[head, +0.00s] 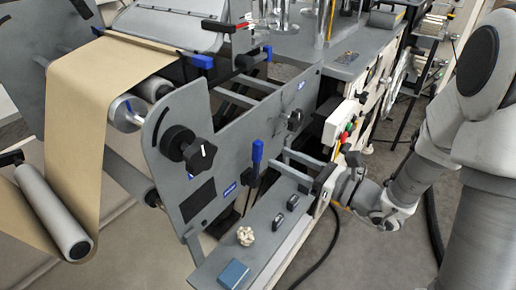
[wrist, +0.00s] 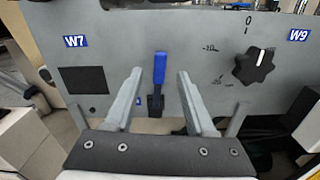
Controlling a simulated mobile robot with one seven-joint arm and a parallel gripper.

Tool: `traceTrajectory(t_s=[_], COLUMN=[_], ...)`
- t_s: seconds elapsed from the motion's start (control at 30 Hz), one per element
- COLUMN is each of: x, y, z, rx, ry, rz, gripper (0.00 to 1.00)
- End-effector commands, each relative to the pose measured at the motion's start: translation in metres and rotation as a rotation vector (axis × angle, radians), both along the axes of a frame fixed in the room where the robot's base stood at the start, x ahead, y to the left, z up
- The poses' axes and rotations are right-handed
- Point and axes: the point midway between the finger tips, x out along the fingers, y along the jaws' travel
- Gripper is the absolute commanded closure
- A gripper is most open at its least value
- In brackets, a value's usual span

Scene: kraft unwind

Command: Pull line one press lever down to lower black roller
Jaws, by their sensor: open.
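The press lever has a blue handle (wrist: 159,68) on a dark base and stands upright on the grey side panel (wrist: 205,22). In the head view the blue-handled lever (head: 257,152) is on the same panel, left of my gripper (head: 281,161). My gripper is open and empty. In the wrist view its two fingers (wrist: 159,75) point at the panel, one on each side of the lever, with gaps. Whether the fingertips reach the lever's depth is hard to tell. I cannot pick out the black roller with certainty.
A black knob (wrist: 254,66) is right of the lever in the wrist view. Brown kraft paper (head: 85,100) runs over rollers at the left. A grey ledge (head: 262,235) with small dark parts and a blue block (head: 233,273) lies below my gripper.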

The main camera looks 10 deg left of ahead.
Motion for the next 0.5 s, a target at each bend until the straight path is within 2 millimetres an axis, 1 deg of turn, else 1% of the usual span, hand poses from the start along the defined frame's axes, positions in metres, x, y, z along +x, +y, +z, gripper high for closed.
traceTrajectory(t_s=[0.03,0.2,0.33,0.5], x=[0.004,0.017,0.024,0.03], y=[0.012,0.043,0.061,0.073], z=[-0.002,-0.001,-0.001,0.0], rx=[-0.001,-0.001,-0.001,0.0], ry=[-0.003,-0.003,-0.003,-0.001], rz=[0.005,0.004,0.004,0.002], gripper=[0.45,0.45,0.45,0.45])
